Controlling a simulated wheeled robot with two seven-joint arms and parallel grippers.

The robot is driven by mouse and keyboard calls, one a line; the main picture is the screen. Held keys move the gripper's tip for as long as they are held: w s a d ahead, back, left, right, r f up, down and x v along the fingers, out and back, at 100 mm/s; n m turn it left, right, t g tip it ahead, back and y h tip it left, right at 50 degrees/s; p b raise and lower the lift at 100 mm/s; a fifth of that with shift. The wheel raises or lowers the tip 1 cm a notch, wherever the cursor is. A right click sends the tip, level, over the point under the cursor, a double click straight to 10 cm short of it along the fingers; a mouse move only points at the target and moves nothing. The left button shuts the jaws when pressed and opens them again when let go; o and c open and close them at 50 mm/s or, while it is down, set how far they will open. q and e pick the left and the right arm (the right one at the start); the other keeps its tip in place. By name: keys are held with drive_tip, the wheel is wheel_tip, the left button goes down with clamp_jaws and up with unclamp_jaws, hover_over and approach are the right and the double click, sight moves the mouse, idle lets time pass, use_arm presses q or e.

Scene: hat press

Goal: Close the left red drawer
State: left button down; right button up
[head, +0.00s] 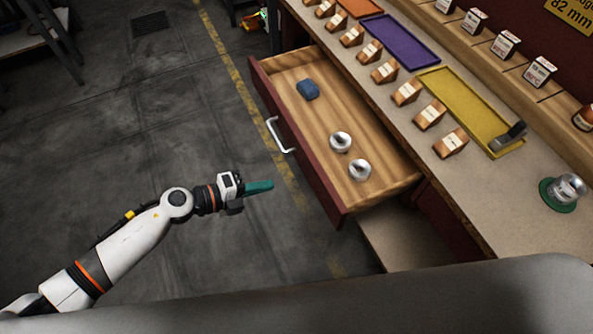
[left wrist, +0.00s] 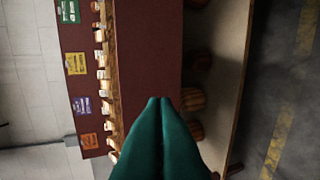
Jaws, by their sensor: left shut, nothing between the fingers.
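The red drawer (head: 318,185) stands pulled out from under the workbench in the head view, its wooden inside showing. A blue block (head: 308,90) and two round metal pieces (head: 340,142) lie in it. Its front carries a white handle (head: 279,135). My left gripper (head: 268,186), with green fingers, is shut and empty. It is in front of the drawer, apart from the handle and nearer to me. In the left wrist view its shut fingers (left wrist: 160,105) point towards a dark red panel (left wrist: 150,55). My right gripper is not in view.
The bench top (head: 400,125) bears small wooden blocks, a purple tray (head: 402,40) and a yellow tray (head: 462,105) with a dark tool. A metal piece stands on a green disc (head: 555,199) at right. The floor left of the drawer is free.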

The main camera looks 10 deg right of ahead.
sight(309, 172)
use_arm(q)
drive_tip(key=x, duration=0.5)
drive_tip(key=r+x, duration=0.1)
drive_tip(key=x, duration=0.2)
drive_tip(key=shift+w+d+f, duration=0.1)
drive_tip(key=shift+w+d, duration=0.3)
drive_tip(key=shift+d, duration=0.45)
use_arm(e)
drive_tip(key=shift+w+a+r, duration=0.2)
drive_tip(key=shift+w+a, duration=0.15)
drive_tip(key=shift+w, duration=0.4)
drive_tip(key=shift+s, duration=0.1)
